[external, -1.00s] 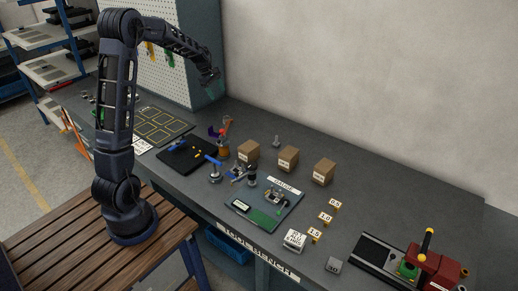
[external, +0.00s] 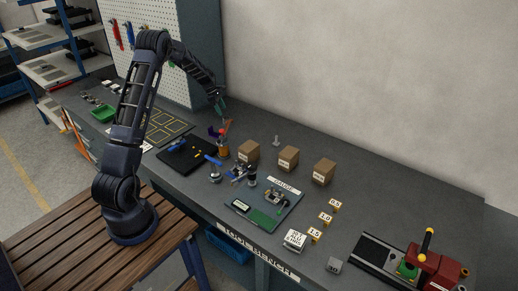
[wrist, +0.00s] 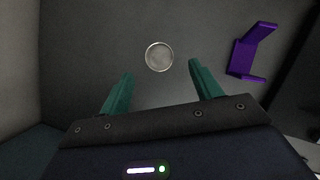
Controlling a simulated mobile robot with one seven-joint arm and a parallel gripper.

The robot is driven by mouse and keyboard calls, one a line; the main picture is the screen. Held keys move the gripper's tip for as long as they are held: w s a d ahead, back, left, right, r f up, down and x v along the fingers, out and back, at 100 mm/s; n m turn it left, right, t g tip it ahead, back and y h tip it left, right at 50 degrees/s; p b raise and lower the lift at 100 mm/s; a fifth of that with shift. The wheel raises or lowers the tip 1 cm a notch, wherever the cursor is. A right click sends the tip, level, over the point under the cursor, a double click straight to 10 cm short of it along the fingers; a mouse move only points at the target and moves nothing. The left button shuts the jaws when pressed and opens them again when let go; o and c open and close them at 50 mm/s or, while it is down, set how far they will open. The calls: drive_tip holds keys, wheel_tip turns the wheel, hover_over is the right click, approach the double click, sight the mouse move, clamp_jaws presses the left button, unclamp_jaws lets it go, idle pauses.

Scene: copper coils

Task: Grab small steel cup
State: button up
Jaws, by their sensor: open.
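The small steel cup (wrist: 159,57) shows in the wrist view as a round, pale grey disc with a bright rim, seen from above on the dark bench. My gripper (wrist: 160,70) is open, with its two green fingers apart and nothing between them. The cup lies beyond the fingertips, roughly centred between them. In the external view my gripper (external: 223,110) hangs above the back of the bench, near the pegboard's right edge. I cannot make out the cup in the external view.
A purple bracket (wrist: 250,52) stands right of the cup; it also shows in the external view (external: 214,132). The wall runs along the back.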

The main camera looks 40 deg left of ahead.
sight(226, 118)
drive_tip(key=x, duration=0.7)
drive_tip(key=shift+w+f, duration=0.15)
drive_tip(key=shift+f, duration=0.1)
drive_tip(key=c, duration=1)
